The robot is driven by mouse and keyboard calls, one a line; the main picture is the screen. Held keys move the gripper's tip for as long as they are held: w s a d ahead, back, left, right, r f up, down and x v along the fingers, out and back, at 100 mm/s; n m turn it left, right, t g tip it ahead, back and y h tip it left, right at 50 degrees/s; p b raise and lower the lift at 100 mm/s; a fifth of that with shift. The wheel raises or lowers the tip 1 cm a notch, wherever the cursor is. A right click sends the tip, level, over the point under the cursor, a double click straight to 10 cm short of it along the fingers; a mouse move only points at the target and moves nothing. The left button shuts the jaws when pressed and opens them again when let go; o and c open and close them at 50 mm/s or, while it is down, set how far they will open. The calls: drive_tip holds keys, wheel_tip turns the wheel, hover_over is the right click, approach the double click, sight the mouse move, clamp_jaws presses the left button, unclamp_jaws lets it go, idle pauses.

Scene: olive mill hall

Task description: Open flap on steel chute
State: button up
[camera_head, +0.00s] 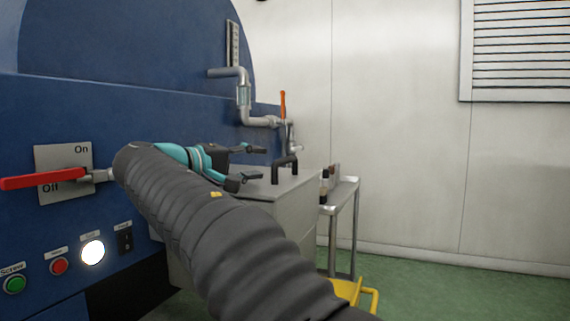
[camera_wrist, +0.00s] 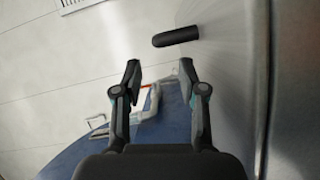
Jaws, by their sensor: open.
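The steel chute (camera_head: 250,225) is a grey box beside the blue machine. Its flat top, which looks like the flap (camera_head: 305,180), lies level and appears closed. A black bar handle (camera_head: 285,162) stands on it. My gripper (camera_head: 258,162) is open and empty, just left of the handle in the head view. In the wrist view the handle (camera_wrist: 176,37) shows as a dark bar beyond the open fingertips (camera_wrist: 160,69), apart from them. The grey flap surface (camera_wrist: 238,60) fills the right side there. My arm hides part of the chute in the head view.
The blue machine (camera_head: 120,110) carries a red-handled switch (camera_head: 42,179), several buttons, and grey pipes (camera_head: 243,95) with an orange lever (camera_head: 282,104) behind my gripper. A small metal table (camera_head: 344,190) with bottles stands right of the chute. Green floor (camera_head: 460,285) is open at right.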

sight(285, 161)
drive_tip(key=x, duration=0.9)
drive_tip(key=shift+w+d, duration=0.2)
clamp_jaws()
